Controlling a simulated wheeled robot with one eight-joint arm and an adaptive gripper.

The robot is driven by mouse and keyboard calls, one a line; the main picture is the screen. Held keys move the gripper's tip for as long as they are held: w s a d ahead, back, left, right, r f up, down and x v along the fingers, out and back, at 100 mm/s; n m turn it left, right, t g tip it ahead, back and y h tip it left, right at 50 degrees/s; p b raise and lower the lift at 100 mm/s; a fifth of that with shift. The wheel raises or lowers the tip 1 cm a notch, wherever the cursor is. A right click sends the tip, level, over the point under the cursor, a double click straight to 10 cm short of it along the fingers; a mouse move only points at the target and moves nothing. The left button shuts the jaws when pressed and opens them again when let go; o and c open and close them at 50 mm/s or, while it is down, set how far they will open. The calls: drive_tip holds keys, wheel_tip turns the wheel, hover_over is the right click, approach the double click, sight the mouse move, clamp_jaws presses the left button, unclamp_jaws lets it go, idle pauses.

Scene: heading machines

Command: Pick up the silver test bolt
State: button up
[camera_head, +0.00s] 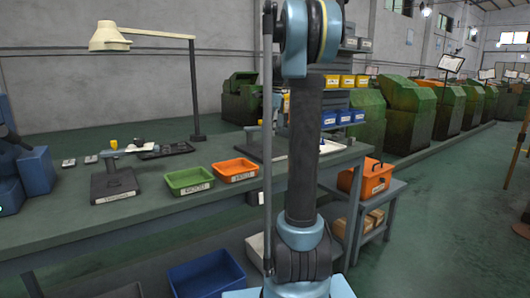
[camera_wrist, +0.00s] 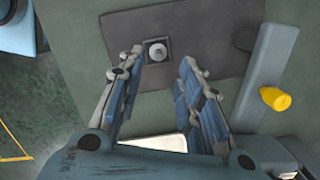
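The silver bolt (camera_wrist: 157,50) shows in the wrist view as a small round pale head, seen from above. It sits in a small square dark holder (camera_wrist: 144,47) on a dark grey plate (camera_wrist: 205,42). My gripper (camera_wrist: 160,60) is open, with one finger on each side of the bolt's line. Nothing is between the fingers that I can see them touch. The height left between fingertips and bolt is hard to tell. In the head view my own arm covers part of the bench, and I make out neither gripper nor bolt there.
In the wrist view a grey bar (camera_wrist: 266,70) with a yellow knob (camera_wrist: 275,99) stands right of the fingers. In the head view the bench (camera_head: 150,214) carries a green tray (camera_head: 189,181), an orange tray (camera_head: 235,170) and a lamp (camera_head: 195,90). An orange box (camera_head: 368,180) stands right.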

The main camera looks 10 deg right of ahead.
sight(266, 147)
drive_tip(key=shift+a+f, duration=0.2)
drive_tip(key=shift+f, duration=1)
drive_tip(key=shift+a+f, duration=0.2)
drive_tip(key=shift+f, duration=0.95)
drive_tip(key=shift+a+f, duration=0.2)
drive_tip(key=shift+f, duration=1)
drive_tip(key=shift+c, duration=0.5)
clamp_jaws()
